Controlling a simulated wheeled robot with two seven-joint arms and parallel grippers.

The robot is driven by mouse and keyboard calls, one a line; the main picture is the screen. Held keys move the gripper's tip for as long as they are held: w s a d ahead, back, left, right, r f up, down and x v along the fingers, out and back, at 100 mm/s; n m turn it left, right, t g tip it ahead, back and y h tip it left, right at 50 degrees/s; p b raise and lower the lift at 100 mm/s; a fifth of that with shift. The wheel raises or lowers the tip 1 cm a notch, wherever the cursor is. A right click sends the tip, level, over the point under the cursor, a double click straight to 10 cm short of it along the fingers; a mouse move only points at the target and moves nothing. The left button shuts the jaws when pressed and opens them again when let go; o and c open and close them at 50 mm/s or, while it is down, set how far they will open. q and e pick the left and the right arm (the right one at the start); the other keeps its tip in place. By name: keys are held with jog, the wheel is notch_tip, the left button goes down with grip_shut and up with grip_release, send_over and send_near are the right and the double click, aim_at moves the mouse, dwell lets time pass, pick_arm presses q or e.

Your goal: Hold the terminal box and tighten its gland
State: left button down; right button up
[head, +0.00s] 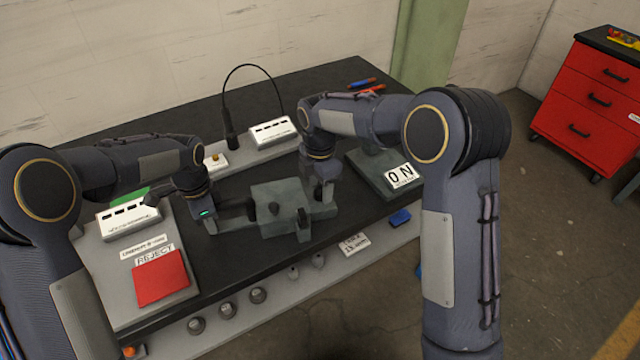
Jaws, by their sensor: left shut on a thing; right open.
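The grey-green terminal box (284,190) lies on the dark bench top in the middle of the head view. Small dark knob-like parts show on its top and near edge, and I cannot tell which one is the gland. My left gripper (228,217) is at the box's left side, shut on a part there; its fingers partly hide that side. My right gripper (322,190) is open and points down at the box's right rear side. I cannot tell whether it touches the box.
A red REJECT pad (161,278) lies at the left on a pale board. A white slotted block (271,132) stands behind the box. A plate with an ON sign (399,176) is at the right. Several small round parts (227,311) line the front shelf.

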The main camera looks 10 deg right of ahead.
jog(key=c, duration=1)
